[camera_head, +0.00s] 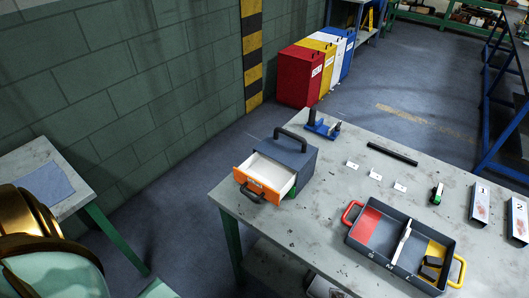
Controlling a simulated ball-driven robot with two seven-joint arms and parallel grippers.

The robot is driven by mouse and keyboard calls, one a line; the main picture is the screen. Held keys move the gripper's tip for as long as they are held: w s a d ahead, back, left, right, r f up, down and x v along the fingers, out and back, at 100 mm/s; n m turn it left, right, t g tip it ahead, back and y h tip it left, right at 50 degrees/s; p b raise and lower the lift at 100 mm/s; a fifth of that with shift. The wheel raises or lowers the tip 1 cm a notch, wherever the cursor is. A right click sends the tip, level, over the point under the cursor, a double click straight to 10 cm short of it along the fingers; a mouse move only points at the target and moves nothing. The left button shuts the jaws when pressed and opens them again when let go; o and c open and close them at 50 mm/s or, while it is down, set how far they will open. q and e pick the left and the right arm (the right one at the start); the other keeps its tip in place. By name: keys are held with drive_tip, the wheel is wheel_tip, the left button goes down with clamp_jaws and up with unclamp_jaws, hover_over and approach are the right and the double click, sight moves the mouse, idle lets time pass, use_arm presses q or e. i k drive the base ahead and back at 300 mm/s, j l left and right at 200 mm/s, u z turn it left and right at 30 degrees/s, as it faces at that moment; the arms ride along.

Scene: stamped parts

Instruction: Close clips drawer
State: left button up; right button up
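The drawer (262,181) has an orange front with a dark handle and a pale, empty-looking inside. It stands pulled out of a dark grey box (292,152) with a black carry handle on top. The box sits at the left end of the grey worktable (310,225). The writing on the drawer front is too small to read. Neither gripper shows. A gold and pale green part of my own body is at the lower left, away from the drawer.
A tray (350,243) with red and yellow sections stands right of the box. A blue fixture (322,125), a black bar (392,153) and white labels lie behind. A side table (22,165) is at left. Floor is clear between the tables.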

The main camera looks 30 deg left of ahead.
sight(270, 180)
drive_tip(key=i+u, duration=0.1)
drive_tip(key=u, duration=0.35)
drive_tip(key=i+l+u, duration=0.1)
drive_tip(key=u, duration=0.35)
drive_tip(key=l+u, duration=0.1)
drive_tip(key=u, duration=0.4)
drive_tip(key=l+u, duration=0.3)
drive_tip(key=j, duration=0.1)
